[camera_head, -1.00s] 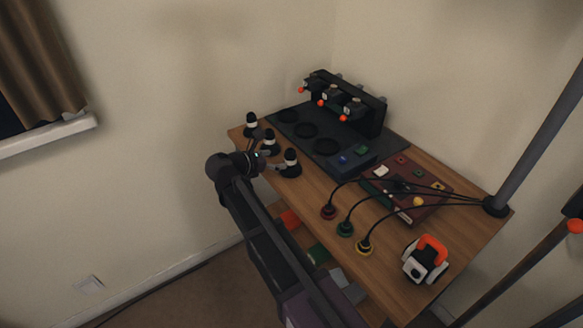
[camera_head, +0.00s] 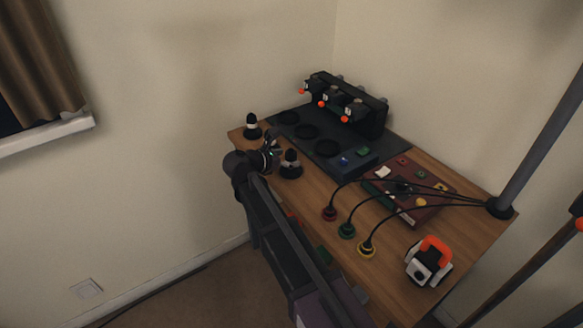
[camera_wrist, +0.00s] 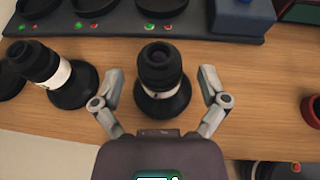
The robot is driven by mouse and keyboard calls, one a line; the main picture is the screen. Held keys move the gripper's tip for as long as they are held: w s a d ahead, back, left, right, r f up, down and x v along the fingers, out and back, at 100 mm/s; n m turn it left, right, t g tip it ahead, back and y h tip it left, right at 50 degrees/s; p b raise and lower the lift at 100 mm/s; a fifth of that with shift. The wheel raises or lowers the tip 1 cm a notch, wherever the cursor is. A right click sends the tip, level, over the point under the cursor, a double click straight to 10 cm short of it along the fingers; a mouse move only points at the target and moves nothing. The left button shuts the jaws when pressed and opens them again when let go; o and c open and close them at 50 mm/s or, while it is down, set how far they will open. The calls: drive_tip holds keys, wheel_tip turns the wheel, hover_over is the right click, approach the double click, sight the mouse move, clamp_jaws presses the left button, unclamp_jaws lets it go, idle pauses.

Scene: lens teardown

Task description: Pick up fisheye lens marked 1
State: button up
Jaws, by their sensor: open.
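Several black lenses with white bands stand upright in black bases along the left edge of the wooden table. In the head view I see the far lens (camera_head: 252,127) and the near lens (camera_head: 290,164); the middle one is mostly hidden behind my gripper (camera_head: 277,152). In the wrist view my gripper (camera_wrist: 161,75) is open and empty, its fingers on either side of a lens (camera_wrist: 162,88), apart from it. Another lens (camera_wrist: 53,76) stands to the left, with a dark base cut off beyond it. I cannot read any number on the lenses.
A dark tray (camera_head: 303,132) with round recesses lies behind the lenses, with a black rack (camera_head: 347,106) at its back. A red panel (camera_head: 407,192), cables with coloured plugs (camera_head: 347,230) and an orange-handled device (camera_head: 429,261) occupy the right side of the table (camera_head: 314,190).

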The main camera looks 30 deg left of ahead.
drive_tip(key=shift+x, duration=0.8)
clamp_jaws()
